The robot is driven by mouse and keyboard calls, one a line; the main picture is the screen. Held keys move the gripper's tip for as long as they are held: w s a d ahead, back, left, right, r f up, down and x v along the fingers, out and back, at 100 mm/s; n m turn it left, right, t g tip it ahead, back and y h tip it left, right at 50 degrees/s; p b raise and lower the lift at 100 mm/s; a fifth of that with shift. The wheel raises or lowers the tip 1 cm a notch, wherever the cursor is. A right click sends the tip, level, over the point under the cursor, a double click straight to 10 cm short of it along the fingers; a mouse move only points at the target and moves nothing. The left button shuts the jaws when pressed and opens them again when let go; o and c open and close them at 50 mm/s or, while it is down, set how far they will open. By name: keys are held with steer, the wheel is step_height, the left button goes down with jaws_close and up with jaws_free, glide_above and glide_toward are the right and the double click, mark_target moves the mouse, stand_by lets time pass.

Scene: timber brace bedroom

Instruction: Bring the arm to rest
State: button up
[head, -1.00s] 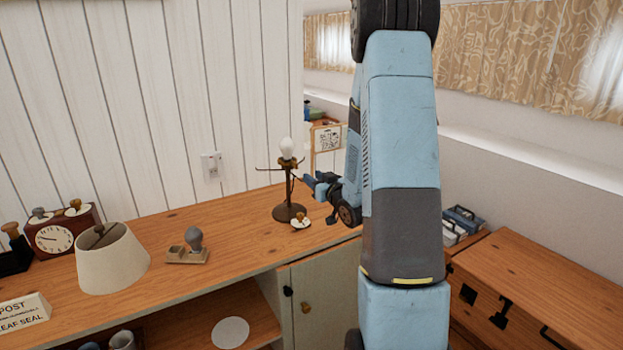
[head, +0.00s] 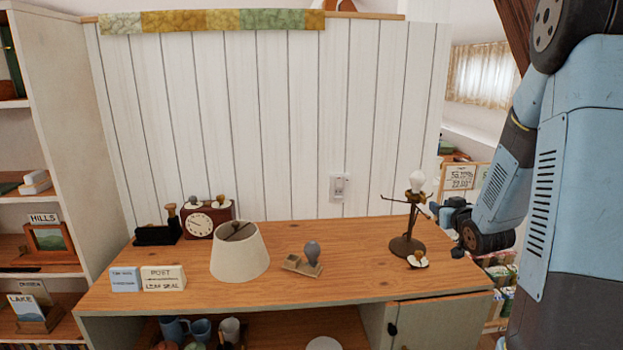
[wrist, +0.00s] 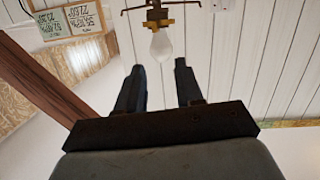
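My arm (head: 570,170) stands at the right of the head view, folded downward, with its wrist to the right of a bare-bulb lamp (head: 408,243). My gripper (head: 450,212) is small and partly hidden there, a little right of the lamp. In the wrist view, my gripper (wrist: 158,68) has its two fingers apart with nothing between them. The lamp's bulb (wrist: 162,45) shows beyond the fingertips, in an upside-down picture.
The wooden counter (head: 330,235) carries a lampshade (head: 240,252), a clock (head: 208,217), a stamp on a holder (head: 305,262), small signs (head: 163,278) and a small white-topped piece (head: 417,260) by the lamp base. A shelf unit (head: 60,130) stands at left.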

steer(key=s+a+r+m+g+h, duration=0.1)
steer(key=s+a+r+g, duration=0.2)
steer(key=s+r, duration=0.3)
steer(key=s+a+r+g+h, duration=0.1)
steer(key=s+a+r+g, duration=0.25)
steer(key=s, duration=0.35)
steer(key=s+a+r+g+y, duration=0.1)
steer(key=s+a, duration=0.3)
steer(key=s, duration=0.6)
steer(key=s+a+r+g, duration=0.1)
steer(key=s+a+g, duration=0.2)
steer(key=s, duration=0.7)
steer(key=shift+s+a+r+y, duration=0.15)
steer(key=shift+s+a+y, duration=0.15)
steer(key=shift+a+y, duration=0.15)
